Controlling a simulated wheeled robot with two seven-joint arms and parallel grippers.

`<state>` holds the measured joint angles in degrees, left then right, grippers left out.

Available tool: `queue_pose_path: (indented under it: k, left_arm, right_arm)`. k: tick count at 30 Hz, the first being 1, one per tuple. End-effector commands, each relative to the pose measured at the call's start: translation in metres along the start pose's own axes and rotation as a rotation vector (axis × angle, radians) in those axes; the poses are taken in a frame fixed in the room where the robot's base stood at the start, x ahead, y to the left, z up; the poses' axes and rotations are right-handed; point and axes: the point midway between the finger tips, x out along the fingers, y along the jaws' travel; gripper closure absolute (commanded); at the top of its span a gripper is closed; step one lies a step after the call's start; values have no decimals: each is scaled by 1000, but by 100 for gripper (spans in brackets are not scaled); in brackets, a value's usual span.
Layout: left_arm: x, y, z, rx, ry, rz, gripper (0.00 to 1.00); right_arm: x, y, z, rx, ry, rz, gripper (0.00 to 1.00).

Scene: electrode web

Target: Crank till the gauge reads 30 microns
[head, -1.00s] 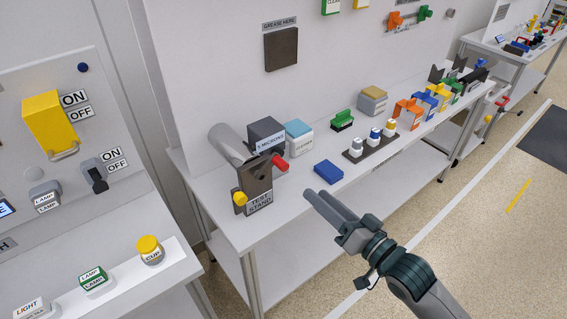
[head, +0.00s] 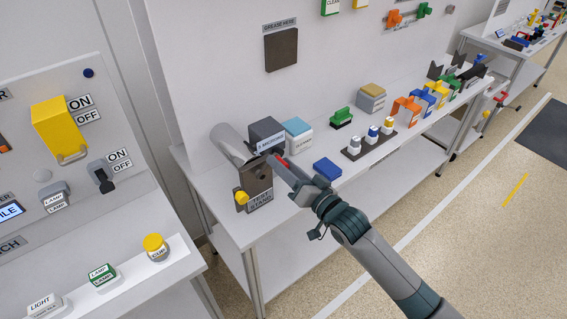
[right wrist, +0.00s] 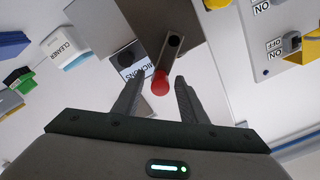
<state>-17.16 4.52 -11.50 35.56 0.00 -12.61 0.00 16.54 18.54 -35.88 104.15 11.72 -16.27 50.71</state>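The test stand (head: 257,178) is a brown block with a grey roll behind it and a yellow knob (head: 242,198) low on its left. The dark gauge box (head: 266,131) behind it has a microns label; its figure is too small to read. The crank's red handle (head: 284,161) is partly behind my right gripper (head: 279,167). In the right wrist view, the red handle (right wrist: 160,82) shows end-on between the two spread fingers of that gripper (right wrist: 158,76), with a gap on each side. The dark crank arm (right wrist: 171,48) runs up from it. My left gripper is not in view.
A blue block (head: 327,169) lies on the bench just right of my right gripper. A cleaner box (head: 298,136) stands behind the stand, and a dark rack (head: 369,147) with small bottles is further right. A switch panel (head: 128,190) is at left.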

Motion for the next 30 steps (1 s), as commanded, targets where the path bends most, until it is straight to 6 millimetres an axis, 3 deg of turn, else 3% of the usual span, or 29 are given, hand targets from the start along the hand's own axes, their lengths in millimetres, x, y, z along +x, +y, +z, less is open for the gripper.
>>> queue_pose_path:
  k: [9, 14, 30]
  left_arm:
    - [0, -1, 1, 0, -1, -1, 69]
    - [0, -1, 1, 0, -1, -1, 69]
    - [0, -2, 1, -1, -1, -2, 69]
  right_arm:
    - [1, 0, 0, 0, 0, 0, 61]
    - [1, 0, 0, -1, 0, 0, 100]
    - [0, 4, 2, 1, -4, 7, 100]
